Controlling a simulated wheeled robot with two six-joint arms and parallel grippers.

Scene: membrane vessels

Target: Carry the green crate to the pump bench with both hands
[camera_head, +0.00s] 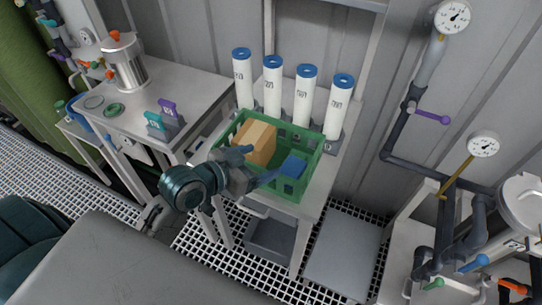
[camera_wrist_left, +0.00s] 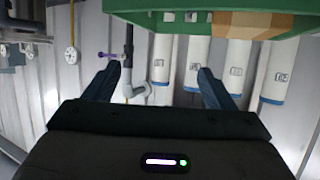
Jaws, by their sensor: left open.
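The green crate (camera_head: 292,136) stands on a light-topped stand in front of a row of white cylinders, in the middle of the head view. It holds a brown box (camera_head: 257,139) and a blue item (camera_head: 294,165). My left gripper (camera_head: 266,160) is open at the crate's near side, its fingers overlapping the crate in the picture; contact cannot be told. In the left wrist view the open fingers (camera_wrist_left: 159,70) have nothing between them, and the green crate (camera_wrist_left: 170,22) crosses the top. My right gripper is not in view. Which bench is the pump bench is unclear.
White blue-capped cylinders (camera_head: 273,86) stand right behind the crate. A steel bench (camera_head: 190,91) at the left bears a metal vessel (camera_head: 125,62) and small coloured parts. Pipes and gauges (camera_head: 484,145) fill the right. A grey plate (camera_head: 343,250) lies on the grated floor.

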